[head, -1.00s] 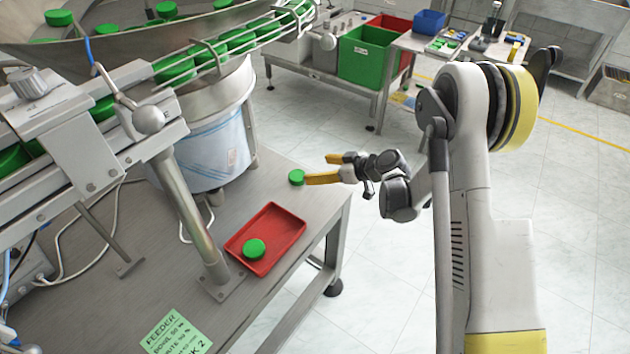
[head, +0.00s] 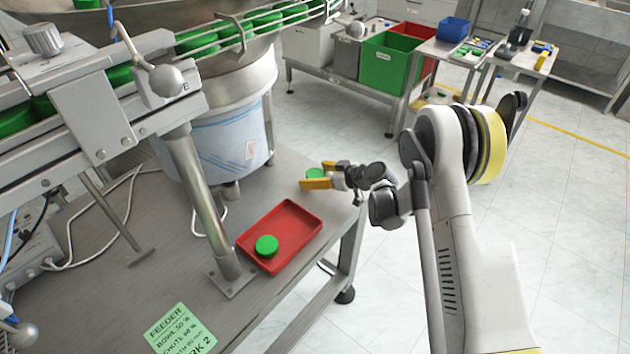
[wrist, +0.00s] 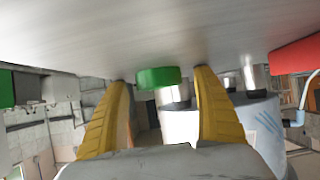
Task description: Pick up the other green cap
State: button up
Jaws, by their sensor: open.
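A green cap (head: 315,173) lies on the grey table near its right edge, partly hidden by my gripper in the head view. My gripper (head: 313,176) is open, its yellow fingers low at the table, one on each side of that cap. In the wrist view the cap (wrist: 163,77) shows between the fingertips (wrist: 163,76), with a gap on both sides. A second green cap (head: 266,246) lies in the red tray (head: 290,211), on the table nearer the camera.
The feeder's bowl base (head: 215,145) stands left of my gripper. A metal post (head: 203,205) rises beside the tray, under the chute holding several green caps (head: 198,43). A green label (head: 170,330) lies on the table (head: 130,300). Open floor lies to the right.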

jog(key=shift+w+a, duration=0.1)
jog(key=c, duration=0.9)
jog(key=shift+r, duration=0.1)
